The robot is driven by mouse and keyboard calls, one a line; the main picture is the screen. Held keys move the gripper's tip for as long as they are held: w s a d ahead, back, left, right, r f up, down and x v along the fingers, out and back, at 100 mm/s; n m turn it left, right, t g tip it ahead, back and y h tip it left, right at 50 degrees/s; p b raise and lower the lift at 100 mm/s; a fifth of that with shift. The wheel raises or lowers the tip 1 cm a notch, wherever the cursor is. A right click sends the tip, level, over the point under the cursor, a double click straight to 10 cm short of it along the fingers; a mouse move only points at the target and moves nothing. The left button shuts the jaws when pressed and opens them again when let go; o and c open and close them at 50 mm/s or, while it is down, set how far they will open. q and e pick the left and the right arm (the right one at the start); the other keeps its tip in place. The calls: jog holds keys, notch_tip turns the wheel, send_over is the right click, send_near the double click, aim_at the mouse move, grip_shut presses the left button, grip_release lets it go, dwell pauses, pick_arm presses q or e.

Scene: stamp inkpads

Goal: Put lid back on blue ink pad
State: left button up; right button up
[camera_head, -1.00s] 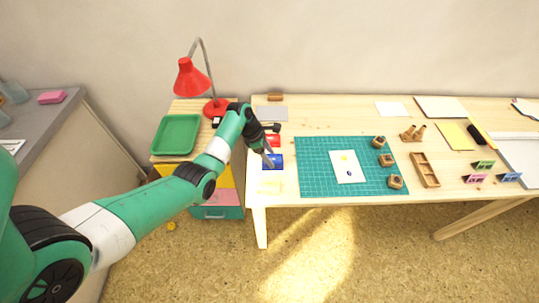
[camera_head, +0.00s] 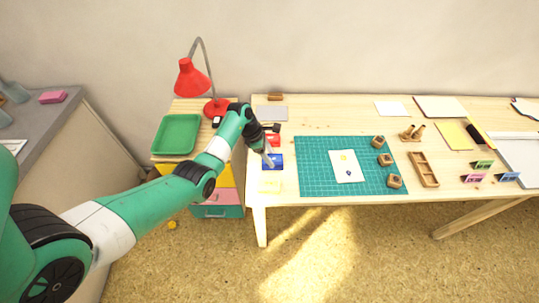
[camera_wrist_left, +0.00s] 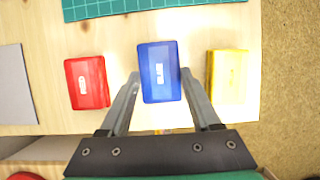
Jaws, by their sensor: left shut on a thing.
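The blue lid with a white label (camera_wrist_left: 159,72) is between the fingers of my left gripper (camera_wrist_left: 160,84) in the left wrist view. The gripper is shut on its sides. In the head view the blue shape (camera_head: 273,161) is at the left end of the table, under my left gripper (camera_head: 268,157). The lid covers what is below it, so I cannot see the blue pad's ink surface or tell whether the lid is fully seated. My right gripper is out of view.
A red ink pad (camera_wrist_left: 87,82) and a yellow ink pad (camera_wrist_left: 228,77) lie close on either side of the blue one. The green cutting mat (camera_head: 318,180) is to the right, with a printed card (camera_head: 346,166) and wooden stamps (camera_head: 385,160). The table's front edge is near.

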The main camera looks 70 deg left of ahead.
pick_arm(q)
jog(key=shift+f, duration=0.5)
dwell(1.1)
jog(key=shift+p, duration=0.3)
jog(key=o, duration=1.4)
notch_tip(320, 180, up, 7)
jog(key=p, duration=0.7)
jog(key=shift+p, duration=0.4)
grip_shut()
